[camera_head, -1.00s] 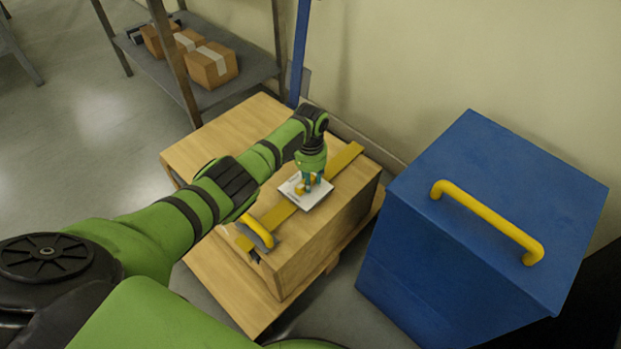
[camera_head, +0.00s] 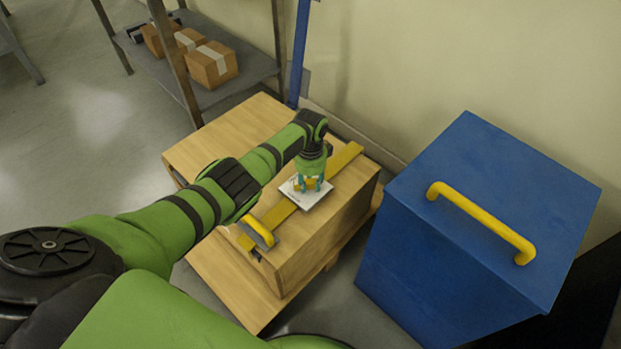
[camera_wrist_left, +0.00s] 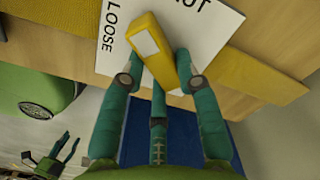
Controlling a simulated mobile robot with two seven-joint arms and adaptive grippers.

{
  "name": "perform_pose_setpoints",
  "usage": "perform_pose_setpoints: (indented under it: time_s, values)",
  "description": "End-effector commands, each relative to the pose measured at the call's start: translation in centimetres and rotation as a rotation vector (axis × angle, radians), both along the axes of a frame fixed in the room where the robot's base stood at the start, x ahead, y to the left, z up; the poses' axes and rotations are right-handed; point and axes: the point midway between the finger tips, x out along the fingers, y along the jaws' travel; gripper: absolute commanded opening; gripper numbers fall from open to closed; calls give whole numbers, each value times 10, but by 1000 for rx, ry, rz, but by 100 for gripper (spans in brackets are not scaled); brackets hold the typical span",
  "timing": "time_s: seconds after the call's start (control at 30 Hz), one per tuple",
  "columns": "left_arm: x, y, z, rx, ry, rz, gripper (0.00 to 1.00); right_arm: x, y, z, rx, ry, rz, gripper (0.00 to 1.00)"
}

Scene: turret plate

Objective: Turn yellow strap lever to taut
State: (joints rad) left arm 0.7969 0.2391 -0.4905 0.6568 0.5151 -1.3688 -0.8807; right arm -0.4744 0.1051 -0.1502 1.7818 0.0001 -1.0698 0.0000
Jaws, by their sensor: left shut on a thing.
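The yellow strap lever (camera_wrist_left: 155,50) sits on a white plate (camera_head: 292,190) strapped to a wooden crate (camera_head: 320,229). In the left wrist view the plate carries the word LOOSE on the left and letters ending in UT at the top. The lever's white-marked end lies between the two words. My left gripper (camera_head: 312,184) comes down from above, and its fingers (camera_wrist_left: 160,75) are shut on the lever from both sides. The fingers partly hide the lever in the head view. My right gripper (camera_wrist_left: 68,143) shows small at the lower left of the wrist view, fingers apart.
A yellow strap (camera_head: 345,158) runs across the crate to a yellow handle (camera_head: 258,231) near its front edge. A blue box (camera_head: 480,160) with a yellow handle (camera_head: 483,220) stands to the right. A shelf with cardboard boxes (camera_head: 211,64) stands behind.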

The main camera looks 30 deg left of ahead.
Motion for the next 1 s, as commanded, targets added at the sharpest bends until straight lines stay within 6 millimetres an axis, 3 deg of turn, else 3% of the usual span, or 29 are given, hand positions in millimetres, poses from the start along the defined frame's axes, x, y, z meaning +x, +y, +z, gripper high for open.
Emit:
perform_pose_setpoints:
  time_s: [0.6,1.0]
  values:
    - [-9,1,-1,0,2,-577,0,-11,-1,-21,-2,18,3,45]
    - [-12,2,-1,0,2,-827,0,-15,-2,-26,-3,23,3,45]
